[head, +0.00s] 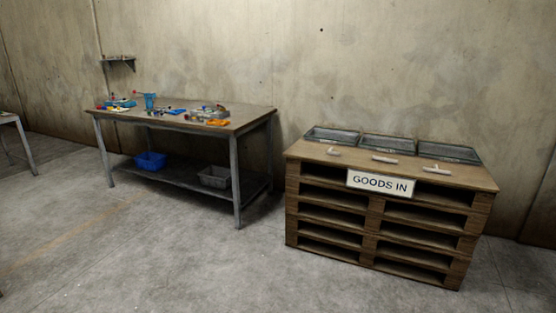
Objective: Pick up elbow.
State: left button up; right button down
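Three small pale pipe-like pieces lie apart on top of the wooden pallet stack (375,215) marked "GOODS IN". The left piece (334,151) is short, the middle piece (385,159) is longer and straight, and the right piece (437,170) looks bent or branched. They are too small to tell for sure which is the elbow. Each lies in front of one of the grey trays. Neither of my grippers is in view.
Three grey trays (387,144) line the back of the pallet top. A metal-legged workbench (240,126) at left holds several small colourful items, with a blue bin (150,161) and a grey bin (214,177) on its lower shelf. The concrete floor in front is clear.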

aim_at(329, 151)
jog(key=z, duration=0.35)
jog(key=i, duration=2.85)
jog(key=z, duration=0.75)
jog(key=i, duration=1.15)
jog(key=z, duration=0.25)
